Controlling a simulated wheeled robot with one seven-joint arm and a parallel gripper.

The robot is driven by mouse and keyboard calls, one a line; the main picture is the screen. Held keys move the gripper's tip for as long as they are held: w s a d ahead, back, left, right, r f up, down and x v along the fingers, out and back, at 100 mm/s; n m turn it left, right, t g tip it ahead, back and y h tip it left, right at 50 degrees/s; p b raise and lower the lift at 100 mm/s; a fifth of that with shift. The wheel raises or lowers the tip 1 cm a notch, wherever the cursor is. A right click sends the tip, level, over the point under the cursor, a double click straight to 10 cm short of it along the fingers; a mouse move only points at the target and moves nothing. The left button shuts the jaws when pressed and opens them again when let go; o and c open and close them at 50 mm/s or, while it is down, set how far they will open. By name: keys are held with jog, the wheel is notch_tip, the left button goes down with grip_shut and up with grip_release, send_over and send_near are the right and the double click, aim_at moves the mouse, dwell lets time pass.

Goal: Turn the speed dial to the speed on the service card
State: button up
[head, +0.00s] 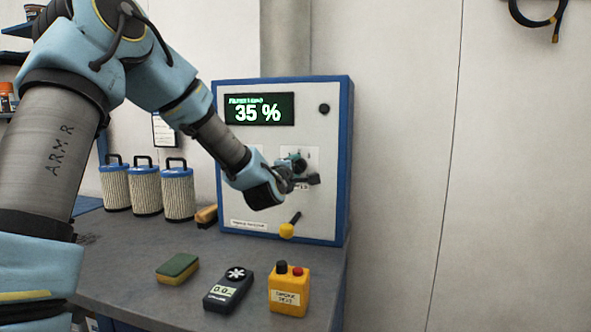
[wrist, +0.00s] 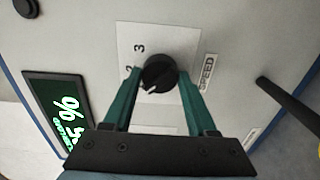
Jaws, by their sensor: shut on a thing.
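The speed dial (wrist: 159,74) is a round black knob on a pale plate of the cabinet (head: 335,160), beside a label reading SPEED. My gripper (wrist: 160,76) has its two teal fingers closed on opposite sides of the knob. The knob's white mark points to the lower left in the wrist view. A 3 and part of a 2 show on the plate; other numbers are hidden. In the head view my gripper (head: 293,172) is at the cabinet front and hides most of the dial. A sheet on the wall (head: 164,131) may be the service card; its text is unreadable.
The cabinet's green display (head: 259,109) reads 35 %. A yellow-ended lever (head: 288,229) juts out below my gripper. A sponge (head: 178,268), a meter (head: 229,289) and a yellow button box (head: 289,289) lie in front on the bench. Several filter cartridges (head: 145,190) stand left.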

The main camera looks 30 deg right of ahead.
jog(key=shift+f+m+b, duration=0.15)
jog(key=shift+m+b, duration=0.15)
jog(key=shift+b, duration=0.05)
jog(key=m+b, duration=0.3)
jog(key=b, duration=0.1)
jog(key=shift+f+b, duration=0.15)
jog(key=shift+b, duration=0.15)
jog(key=m+b, duration=0.5)
jog(key=b, duration=0.1)
jog(key=shift+m, duration=0.4)
jog(key=m+b, duration=0.4)
jog(key=shift+m, duration=0.3)
jog(key=shift+r+m+b, duration=0.2)
jog(key=shift+m+b, duration=1.05)
jog(key=shift+m, duration=0.75)
jog(key=o, duration=1.4)
jog(key=shift+c, duration=0.2)
jog(key=shift+r, duration=0.1)
